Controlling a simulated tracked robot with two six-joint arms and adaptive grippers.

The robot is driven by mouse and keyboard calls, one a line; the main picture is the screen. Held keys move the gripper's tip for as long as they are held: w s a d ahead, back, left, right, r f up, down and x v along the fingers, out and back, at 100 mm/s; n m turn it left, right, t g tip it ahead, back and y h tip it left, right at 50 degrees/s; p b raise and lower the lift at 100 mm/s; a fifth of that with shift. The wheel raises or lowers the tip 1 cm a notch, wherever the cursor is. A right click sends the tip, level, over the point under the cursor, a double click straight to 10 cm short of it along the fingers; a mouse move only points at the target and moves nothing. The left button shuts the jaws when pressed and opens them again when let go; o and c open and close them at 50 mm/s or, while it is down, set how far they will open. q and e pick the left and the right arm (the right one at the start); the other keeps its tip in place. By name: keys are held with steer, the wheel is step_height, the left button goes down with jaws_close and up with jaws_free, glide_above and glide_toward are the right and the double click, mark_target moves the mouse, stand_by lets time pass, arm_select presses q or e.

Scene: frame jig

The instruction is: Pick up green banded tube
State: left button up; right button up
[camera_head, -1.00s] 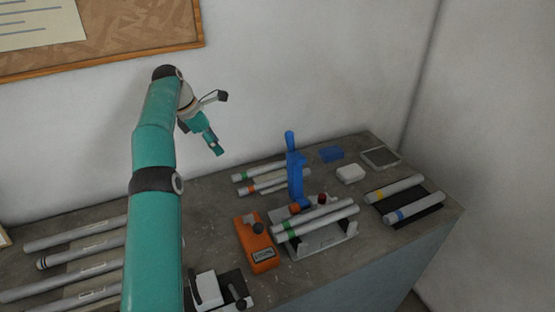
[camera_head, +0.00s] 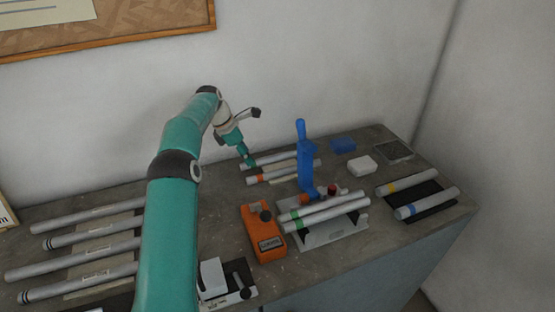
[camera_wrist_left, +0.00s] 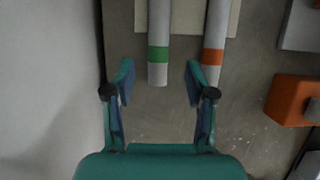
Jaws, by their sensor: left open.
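A grey tube with a green band (camera_wrist_left: 158,70) lies on a pale strip in the left wrist view, its near end between my open left fingers (camera_wrist_left: 160,85). The fingers stand apart from it on both sides. In the head view my left gripper (camera_head: 247,160) is over the near-left end of this tube (camera_head: 285,157), hiding its green band. An orange-banded tube (camera_head: 284,173) lies beside it; its orange band (camera_wrist_left: 212,57) is just right of my right-hand finger in the wrist view. My right gripper is not in view.
Green-banded tubes (camera_head: 335,209) rest in a cradle, with a blue upright clamp (camera_head: 304,165) behind. An orange device (camera_head: 262,235) stands left of it. Yellow- and blue-banded tubes (camera_head: 425,203) lie right; several tubes (camera_head: 80,238) lie left. The wall is close behind.

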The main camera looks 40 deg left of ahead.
arm_select(q)
steer(key=x, duration=0.2)
steer(key=p+x, duration=0.1)
steer(key=x, duration=0.1)
steer(key=shift+w+d, duration=0.1)
steer(key=shift+w, duration=0.3)
jaws_close()
